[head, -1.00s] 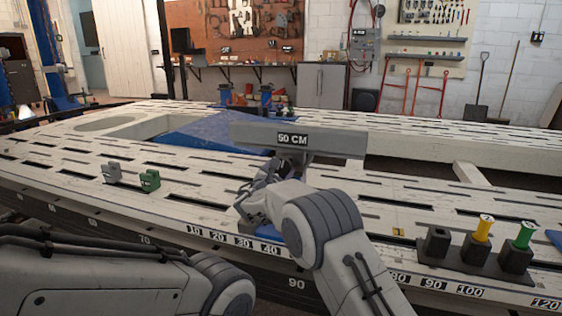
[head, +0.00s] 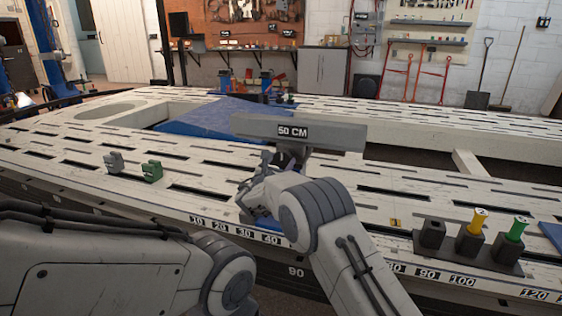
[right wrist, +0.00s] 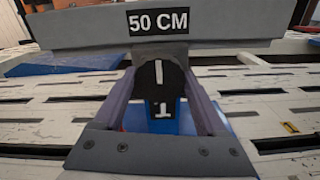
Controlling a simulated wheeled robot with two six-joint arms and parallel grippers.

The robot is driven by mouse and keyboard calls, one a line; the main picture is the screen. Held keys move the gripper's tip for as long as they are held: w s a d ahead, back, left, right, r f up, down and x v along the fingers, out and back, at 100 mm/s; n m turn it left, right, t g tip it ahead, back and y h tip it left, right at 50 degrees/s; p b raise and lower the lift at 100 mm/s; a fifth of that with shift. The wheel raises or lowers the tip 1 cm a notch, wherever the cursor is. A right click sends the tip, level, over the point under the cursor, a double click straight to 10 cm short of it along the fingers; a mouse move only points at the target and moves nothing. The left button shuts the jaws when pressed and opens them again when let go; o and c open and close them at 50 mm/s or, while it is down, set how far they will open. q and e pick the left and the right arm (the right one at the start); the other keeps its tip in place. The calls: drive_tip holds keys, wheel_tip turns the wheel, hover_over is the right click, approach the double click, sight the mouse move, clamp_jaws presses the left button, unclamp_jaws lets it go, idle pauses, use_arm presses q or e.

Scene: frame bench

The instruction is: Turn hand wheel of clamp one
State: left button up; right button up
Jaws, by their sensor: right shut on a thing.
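Clamp one's hand wheel (right wrist: 155,78) is a dark round knob with a white line on it, under the grey 50 CM beam in the right wrist view. A white "1" (right wrist: 163,109) is just below it, and blue clamp body (right wrist: 187,124) shows behind. My right gripper (right wrist: 161,82) is shut on the wheel, one finger on each side. In the head view the 50 CM beam (head: 250,128) shows above my right wrist, and my own arm hides the wheel and most of the clamp. My left arm link lies at lower left; its gripper is out of frame.
The slotted white frame bench (head: 60,150) fills the middle, with a ruler of numbers along its front edge. A grey block (head: 113,162) and a green block (head: 152,171) stand left. A dark holder (head: 460,258) with yellow and green pieces stands right.

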drive_tip(key=shift+a+f, duration=0.15)
drive_tip(key=o, duration=1.3)
drive_tip(key=shift+s+a, duration=0.15)
drive_tip(key=shift+s, duration=0.35)
drive_tip(key=shift+p+v, duration=1.5)
drive_tip(key=shift+v, duration=3.3)
